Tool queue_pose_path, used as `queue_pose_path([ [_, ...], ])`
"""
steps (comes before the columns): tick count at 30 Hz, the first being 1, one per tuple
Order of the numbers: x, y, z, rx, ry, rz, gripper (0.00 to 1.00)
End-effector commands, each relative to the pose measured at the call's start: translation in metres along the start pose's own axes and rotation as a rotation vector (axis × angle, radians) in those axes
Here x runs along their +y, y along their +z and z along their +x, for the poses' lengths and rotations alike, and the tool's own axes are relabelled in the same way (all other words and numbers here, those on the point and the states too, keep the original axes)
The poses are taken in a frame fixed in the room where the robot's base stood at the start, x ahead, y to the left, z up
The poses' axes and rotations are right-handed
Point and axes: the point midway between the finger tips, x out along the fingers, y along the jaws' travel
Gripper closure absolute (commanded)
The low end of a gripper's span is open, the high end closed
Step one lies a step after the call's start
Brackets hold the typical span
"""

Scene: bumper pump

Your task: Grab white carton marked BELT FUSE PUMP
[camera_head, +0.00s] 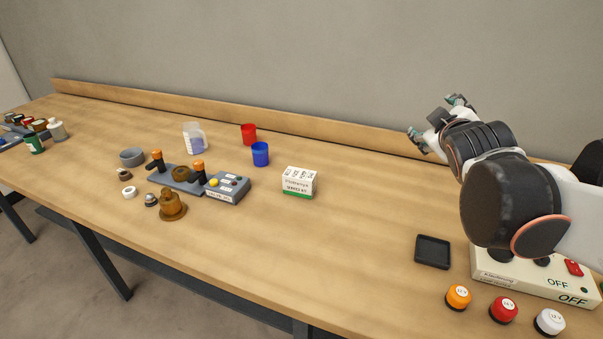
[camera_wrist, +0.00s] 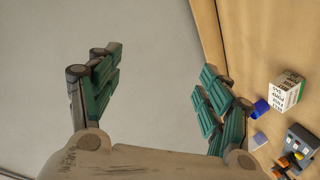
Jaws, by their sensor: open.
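A small white carton (camera_head: 299,181) with printed dark text and a green band at its base stands on the wooden table, near the middle of the head view. Its lettering is too small to read surely. It also shows in the wrist view (camera_wrist: 287,92) at the right, outside the space between my fingers. My gripper (camera_head: 436,122) is raised at the right, near the back wall, well apart from the carton. In the wrist view my gripper (camera_wrist: 158,95) has its green-padded fingers spread wide with nothing between them.
A blue cup (camera_head: 261,154) and red cup (camera_head: 249,134) stand behind the carton, to its left. A grey button box (camera_head: 228,188) sits further left. A black tray (camera_head: 433,252) and several coloured knobs lie at front right. Table right of the carton is clear.

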Motion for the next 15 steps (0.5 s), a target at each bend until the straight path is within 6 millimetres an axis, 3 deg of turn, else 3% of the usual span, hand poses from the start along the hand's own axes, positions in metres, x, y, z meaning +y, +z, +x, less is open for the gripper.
queue_pose_path([
  [3, 0.025, -0.035, 0.041, 0.116, 0.098, -0.196, 0.28],
  [7, 0.039, -0.070, 0.078, 0.242, 0.203, -0.417, 0.28],
  [11, 0.039, -0.100, 0.110, 0.367, 0.305, -0.641, 0.28],
  [15, 0.023, -0.123, 0.141, 0.502, 0.413, -0.879, 0.28],
])
